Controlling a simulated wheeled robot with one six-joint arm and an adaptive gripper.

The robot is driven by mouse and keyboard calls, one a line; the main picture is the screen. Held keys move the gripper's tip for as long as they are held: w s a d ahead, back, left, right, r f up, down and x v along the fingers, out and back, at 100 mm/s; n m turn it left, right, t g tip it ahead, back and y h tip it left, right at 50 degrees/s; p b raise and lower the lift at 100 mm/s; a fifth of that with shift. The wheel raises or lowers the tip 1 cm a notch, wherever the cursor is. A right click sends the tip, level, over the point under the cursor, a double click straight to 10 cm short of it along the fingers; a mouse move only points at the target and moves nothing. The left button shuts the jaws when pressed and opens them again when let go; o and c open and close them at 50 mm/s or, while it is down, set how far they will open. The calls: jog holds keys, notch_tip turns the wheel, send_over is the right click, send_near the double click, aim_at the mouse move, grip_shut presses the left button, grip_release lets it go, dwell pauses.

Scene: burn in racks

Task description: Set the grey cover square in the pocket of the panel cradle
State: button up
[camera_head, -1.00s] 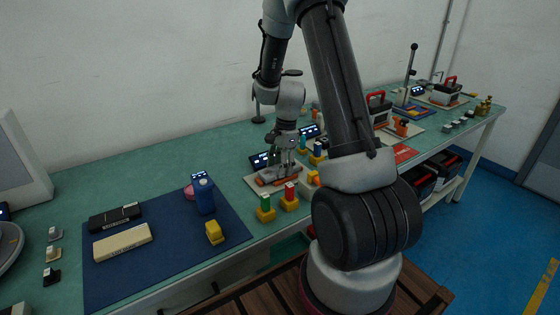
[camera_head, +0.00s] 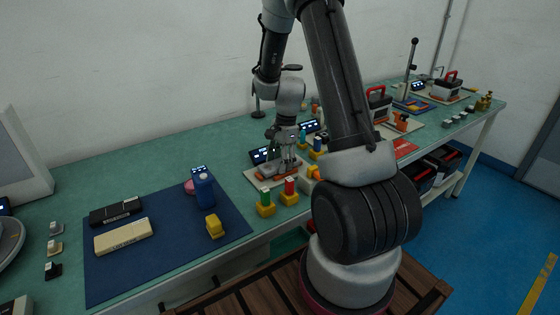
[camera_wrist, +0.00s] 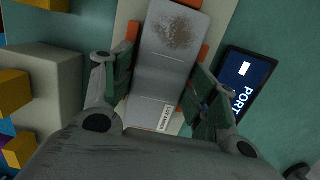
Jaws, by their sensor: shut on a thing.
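The grey cover (camera_wrist: 168,60) lies between my fingers in the wrist view, with a brown smudge at its far end and a white label near my palm. My gripper (camera_wrist: 160,88) is shut on its two long sides. Orange blocks of the panel cradle (camera_wrist: 190,104) show beside and partly under the cover, on a cream base. The cover looks roughly in line with them, but I cannot tell whether it is fully seated. In the head view, my gripper (camera_head: 284,168) is low over the cradle (camera_head: 264,180), and the cover (camera_head: 270,170) is small and partly hidden.
A dark display reading "PORT" (camera_wrist: 240,86) stands close to the right finger in the wrist view. Yellow-based red (camera_head: 289,192) and green (camera_head: 265,203) pieces stand in front of the cradle.

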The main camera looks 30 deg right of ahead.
jog(key=shift+s+f, duration=0.25)
jog(key=shift+f, duration=0.15)
jog(key=shift+c, duration=0.9)
jog(key=shift+f, duration=0.15)
jog(key=shift+c, duration=1.1)
jog(key=shift+o, duration=0.3)
jog(key=shift+f, duration=0.1)
jog(key=shift+o, duration=0.4)
jog(key=shift+f, duration=0.1)
jog(key=shift+o, duration=0.2)
jog(key=o, duration=1.9)
jog(key=shift+w, duration=0.15)
jog(key=shift+c, duration=0.2)
jog(key=shift+w, duration=0.1)
